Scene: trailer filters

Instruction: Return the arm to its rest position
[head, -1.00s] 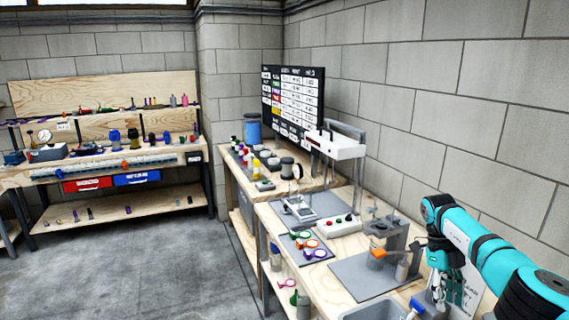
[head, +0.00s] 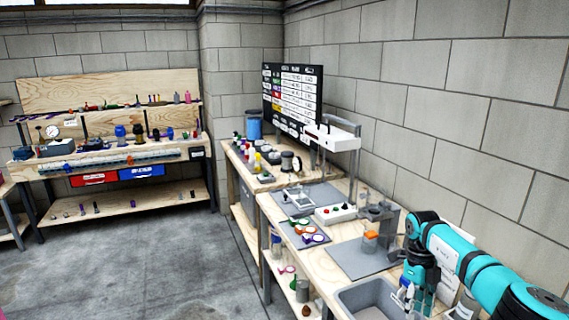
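My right arm (head: 462,262) is teal and black and comes in from the lower right, over the near end of the right workbench (head: 345,200). Its gripper (head: 408,297) points down beside the grey sink basin (head: 350,298), at the basin's right side. The fingers are small and partly dark against the arm, so I cannot tell whether they are open or shut. My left gripper is out of view.
A grey press-like stand (head: 378,208) and an orange-topped piece (head: 370,240) stand behind the basin on a grey mat (head: 350,262). Coloured rings (head: 310,234) lie on a dark mat. A black chart board (head: 293,98) stands behind. The floor (head: 150,265) is clear.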

